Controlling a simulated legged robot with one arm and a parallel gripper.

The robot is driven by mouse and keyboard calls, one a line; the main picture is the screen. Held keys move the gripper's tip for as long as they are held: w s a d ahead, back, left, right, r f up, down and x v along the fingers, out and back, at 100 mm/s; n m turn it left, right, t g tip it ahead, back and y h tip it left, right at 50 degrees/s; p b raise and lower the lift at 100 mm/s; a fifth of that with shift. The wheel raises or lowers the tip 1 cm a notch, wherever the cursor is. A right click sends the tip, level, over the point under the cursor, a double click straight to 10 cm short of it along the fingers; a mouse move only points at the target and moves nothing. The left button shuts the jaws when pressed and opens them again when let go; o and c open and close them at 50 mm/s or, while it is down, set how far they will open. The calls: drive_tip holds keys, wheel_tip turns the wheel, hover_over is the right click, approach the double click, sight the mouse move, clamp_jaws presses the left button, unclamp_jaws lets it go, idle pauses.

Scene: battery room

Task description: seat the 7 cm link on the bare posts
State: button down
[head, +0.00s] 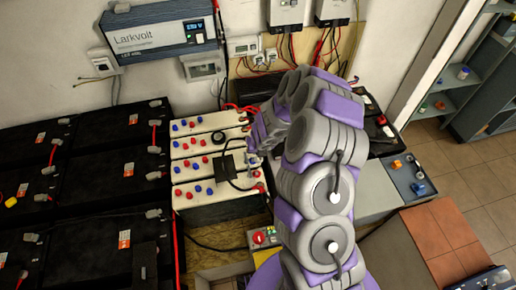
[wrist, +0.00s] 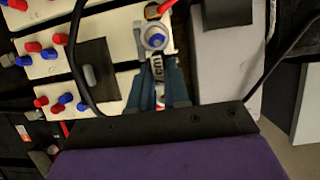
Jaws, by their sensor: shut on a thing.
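Just beyond the fingertips is a round blue-and-silver post top (wrist: 156,41) on a white cell. I cannot tell whether the link's end is around it or only close to it. In the head view my gripper (head: 254,158) is small, over the right end of the white cells (head: 211,166). The link's near end and any post under it are hidden by the fingers.
Red and blue caps (wrist: 62,39) stand on the cells, left of my gripper. A black cable (wrist: 75,55) loops beside a dark square piece (wrist: 98,70). A grey block (wrist: 222,60) lies to the right. Black batteries (head: 80,180) fill the left in the head view.

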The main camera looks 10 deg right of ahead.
drive_tip(key=f+b, duration=0.5)
drive_tip(key=shift+a+f+b, duration=0.15)
drive_tip(key=shift+a+b, duration=0.05)
drive_tip(key=shift+b, duration=0.1)
drive_tip(key=shift+a+f+b, duration=0.15)
drive_tip(key=shift+f+b, duration=0.85)
drive_tip(key=shift+f, duration=0.4)
drive_tip(key=shift+a, duration=0.1)
drive_tip(key=shift+a+r, duration=0.2)
drive_tip(key=shift+a, duration=0.3)
drive_tip(key=shift+d, duration=0.3)
